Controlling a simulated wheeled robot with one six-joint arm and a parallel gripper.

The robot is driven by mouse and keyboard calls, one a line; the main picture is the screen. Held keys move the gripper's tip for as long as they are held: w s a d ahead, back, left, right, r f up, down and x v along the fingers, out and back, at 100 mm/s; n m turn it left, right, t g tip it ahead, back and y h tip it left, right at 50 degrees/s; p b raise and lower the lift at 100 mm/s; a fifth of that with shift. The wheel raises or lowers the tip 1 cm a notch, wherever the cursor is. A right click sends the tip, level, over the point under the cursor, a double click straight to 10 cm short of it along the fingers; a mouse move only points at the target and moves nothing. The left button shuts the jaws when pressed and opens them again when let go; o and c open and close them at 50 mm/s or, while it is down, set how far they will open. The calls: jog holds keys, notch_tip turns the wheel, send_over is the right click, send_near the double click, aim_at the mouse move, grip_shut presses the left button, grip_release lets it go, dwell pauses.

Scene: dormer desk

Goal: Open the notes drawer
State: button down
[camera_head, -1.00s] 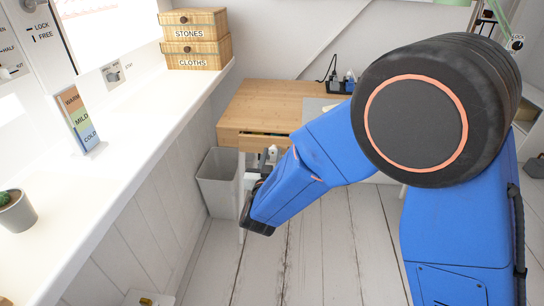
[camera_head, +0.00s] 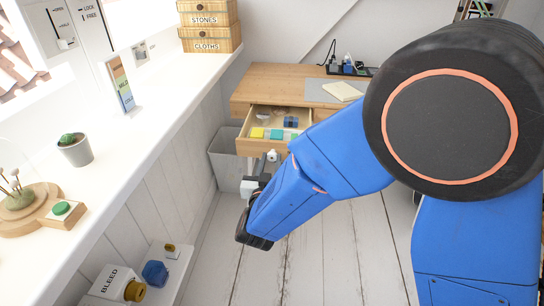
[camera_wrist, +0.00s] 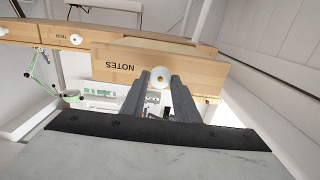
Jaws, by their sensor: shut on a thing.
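The notes drawer (camera_head: 268,147) is pulled out from the wooden desk (camera_head: 290,76) in the head view. Yellow and teal pads and a small blue item show inside it. In the wrist view its wooden front (camera_wrist: 130,68) reads NOTES upside down. A round white knob (camera_wrist: 159,77) on that front sits between the two grey fingers of my gripper (camera_wrist: 160,84). My gripper is shut on the knob. In the head view my blue arm hides the drawer's right side, and the gripper (camera_head: 268,166) is small and partly hidden there.
A grey bin (camera_head: 226,155) stands left of the drawer, close to my gripper. A TECH drawer (camera_wrist: 57,36) is beside the notes drawer. A white ledge (camera_head: 160,110) runs along the left. Plank floor in front of the desk is clear.

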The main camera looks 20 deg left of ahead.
jog(key=shift+s+d, duration=0.1)
jog(key=shift+s, duration=0.35)
jog(key=c, duration=1.4)
grip_release()
jog(key=v, duration=1.7)
jog(key=shift+s, duration=0.2)
jog(key=shift+w, duration=0.1)
